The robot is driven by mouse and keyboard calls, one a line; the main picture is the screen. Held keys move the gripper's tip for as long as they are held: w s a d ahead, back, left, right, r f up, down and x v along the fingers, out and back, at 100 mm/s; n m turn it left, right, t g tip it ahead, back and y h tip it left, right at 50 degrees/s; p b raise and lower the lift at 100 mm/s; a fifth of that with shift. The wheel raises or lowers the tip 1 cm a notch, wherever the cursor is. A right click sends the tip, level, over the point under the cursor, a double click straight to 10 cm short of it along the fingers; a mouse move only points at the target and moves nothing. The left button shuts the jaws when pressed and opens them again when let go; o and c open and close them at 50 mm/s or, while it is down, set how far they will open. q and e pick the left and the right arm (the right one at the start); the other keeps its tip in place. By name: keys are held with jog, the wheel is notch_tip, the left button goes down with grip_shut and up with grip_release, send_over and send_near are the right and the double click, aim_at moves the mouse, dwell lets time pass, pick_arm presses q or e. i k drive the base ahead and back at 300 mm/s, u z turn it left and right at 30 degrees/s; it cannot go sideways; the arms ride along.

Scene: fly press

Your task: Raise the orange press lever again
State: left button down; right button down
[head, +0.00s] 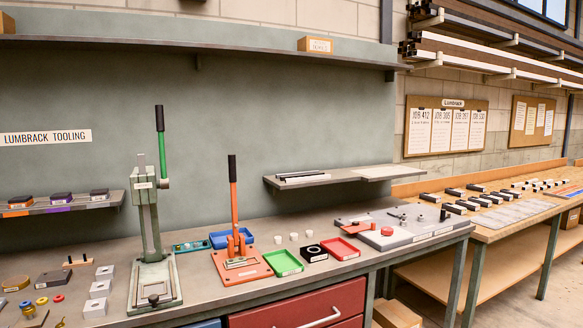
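The orange press (241,264) stands on the bench, on an orange base plate. Its orange lever (235,205) with a black grip points almost straight up from the pivot. Neither of my grippers is in the head view, and nothing touches the lever.
A taller green press (152,240) with a green lever stands to the left. A green tray (283,262), a blue tray (227,238) and a red tray (343,248) lie near the orange press. A small shelf (330,176) hangs behind, to the right. Bare bench shows at the front edge.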

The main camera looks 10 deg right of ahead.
aim_at(231, 158)
jog(key=u, duration=0.55)
jog(key=i, duration=0.6)
jog(key=u, duration=0.35)
